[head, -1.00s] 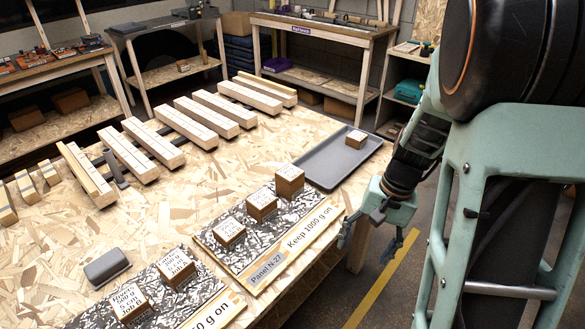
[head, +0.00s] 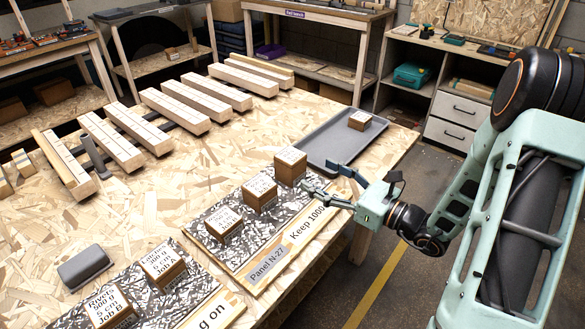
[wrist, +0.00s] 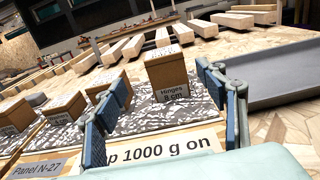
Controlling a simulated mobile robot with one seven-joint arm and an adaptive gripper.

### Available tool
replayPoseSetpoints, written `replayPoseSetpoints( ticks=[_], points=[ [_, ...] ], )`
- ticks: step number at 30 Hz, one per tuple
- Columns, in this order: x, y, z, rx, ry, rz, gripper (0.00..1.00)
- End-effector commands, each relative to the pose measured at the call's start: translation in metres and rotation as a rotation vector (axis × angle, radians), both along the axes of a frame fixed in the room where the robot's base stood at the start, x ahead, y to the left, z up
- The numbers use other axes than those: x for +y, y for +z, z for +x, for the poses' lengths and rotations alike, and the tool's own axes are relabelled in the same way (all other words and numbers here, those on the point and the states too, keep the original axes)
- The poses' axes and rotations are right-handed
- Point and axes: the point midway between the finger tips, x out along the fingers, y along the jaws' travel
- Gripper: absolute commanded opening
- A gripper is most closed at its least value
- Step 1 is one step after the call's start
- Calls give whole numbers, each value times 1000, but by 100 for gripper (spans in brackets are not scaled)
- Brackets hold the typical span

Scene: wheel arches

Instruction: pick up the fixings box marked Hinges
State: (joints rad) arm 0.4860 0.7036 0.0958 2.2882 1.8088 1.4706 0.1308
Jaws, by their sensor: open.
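The fixings box marked Hinges is a brown cube-like carton with a white top label; it stands upright at the far right end of a speckled panel (head: 232,249), near a grey tray. In the head view the Hinges box (head: 290,170) is just beyond my gripper (head: 320,179). In the wrist view the Hinges box (wrist: 168,80) shows its front label, "Hinges 8 cm", ahead between the fingers. My gripper (wrist: 163,88) is open and empty, with its fingers spread to either side of the box's near side. Whether they touch it cannot be told.
Two similar boxes, one in the middle (head: 259,193) and one nearer (head: 224,225), stand on the same panel. The grey tray (head: 335,150) holds a small box (head: 360,120). A second panel with two boxes (head: 163,265) lies at the front. Timber lengths (head: 175,110) lie behind.

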Motion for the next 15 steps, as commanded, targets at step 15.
replayPoseSetpoints(
  ticks=[15],
  points=[
    [44, 1, 37, -1, -5, 4, 65]
  ],
)
